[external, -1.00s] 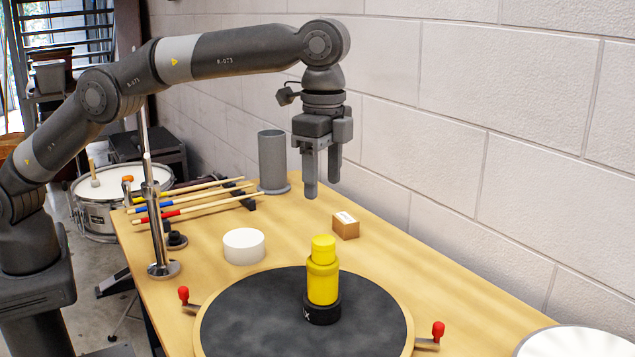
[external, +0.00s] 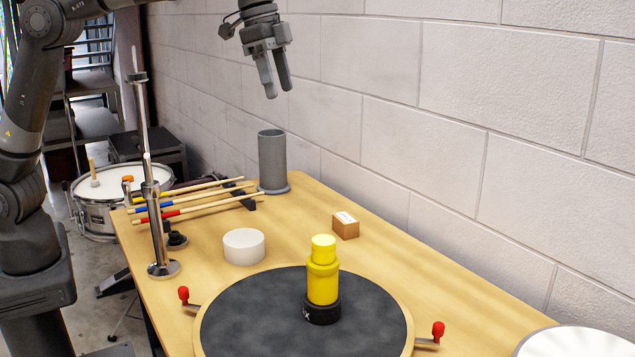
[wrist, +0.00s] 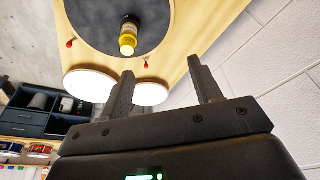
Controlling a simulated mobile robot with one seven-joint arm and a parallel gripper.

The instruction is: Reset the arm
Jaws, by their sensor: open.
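My gripper (external: 276,92) is open and empty in the external view. It hangs high above the far part of the bench, near the wall, with its fingers pointing down and slightly tilted. In the wrist view its two fingers (wrist: 165,92) stand apart with nothing between them. The wooden bench (external: 290,210) lies below. On its round dark pad (external: 255,320) stands a yellow bottle (external: 322,275) in a black base. The bottle also shows at the top of the wrist view (wrist: 129,35).
A grey cylinder (external: 272,160) stands at the bench's far end beside drumsticks (external: 200,203) on a rack. A chrome stand (external: 153,210) rises at the left edge. A white round block (external: 243,246) and a small brown box (external: 345,225) lie mid-bench. The wall (external: 480,120) is at right.

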